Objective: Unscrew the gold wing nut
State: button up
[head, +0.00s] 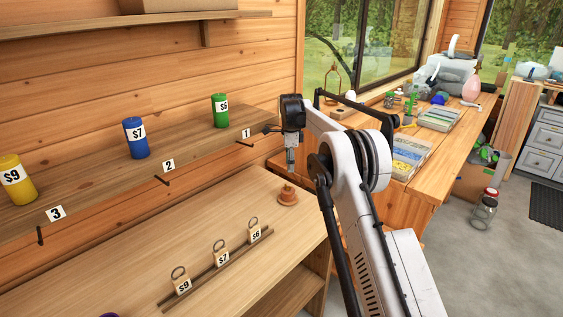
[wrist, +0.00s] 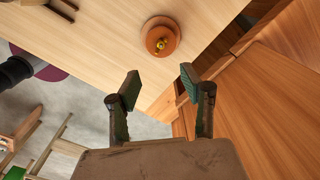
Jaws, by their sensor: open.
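The gold wing nut (wrist: 161,44) sits on top of a round orange-brown base (wrist: 167,31) in the wrist view. In the head view the same base (head: 288,197) stands on the wooden bench near its right end; the nut is too small there to make out clearly. My gripper (wrist: 158,82) is open and empty, with its two fingers apart. In the head view it hangs (head: 291,160) above the bench, higher than the base and apart from it. In the wrist view the base lies beyond the fingertips.
Tagged padlocks (head: 220,255) hang on a rail along the bench front. Yellow (head: 17,180), blue (head: 135,140) and green (head: 220,112) cylinders stand on the raised ledge behind. A cluttered wooden table (head: 440,150) is at right. The bench around the base is clear.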

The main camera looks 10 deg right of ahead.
jog(key=f, duration=0.3)
jog(key=f+b, duration=0.1)
jog(key=f, duration=0.2)
jog(key=f+b, duration=0.1)
jog(key=f, duration=0.3)
jog(key=shift+w+a, duration=0.25)
jog(key=shift+f, duration=0.1)
jog(key=shift+c, duration=0.7)
grip_shut()
